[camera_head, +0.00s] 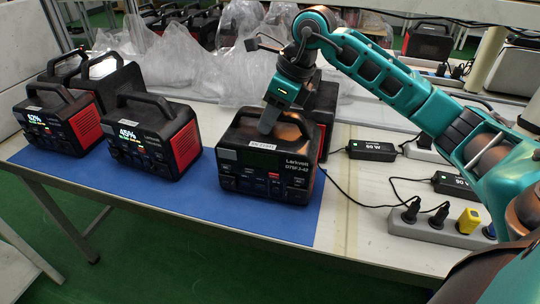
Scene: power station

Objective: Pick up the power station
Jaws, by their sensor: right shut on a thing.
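A black power station (262,172) with red sides and a top handle stands upright on the blue mat (190,199), at its right part. Its front has a dark screen and a printed label. My right gripper (270,121) comes down from above and is shut on this power station's top handle. The fingers hide part of the handle. Two more power stations stand to the left, one with a lit screen reading 45% (152,139) and one at the far left (58,124). My left gripper is not in view.
Another power station (319,105) stands close behind the held one. Clear plastic bags (177,62) lie behind the row. Chargers (371,150), cables and a grey power strip (437,231) with plugs lie on the table to the right. The mat's front strip is clear.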

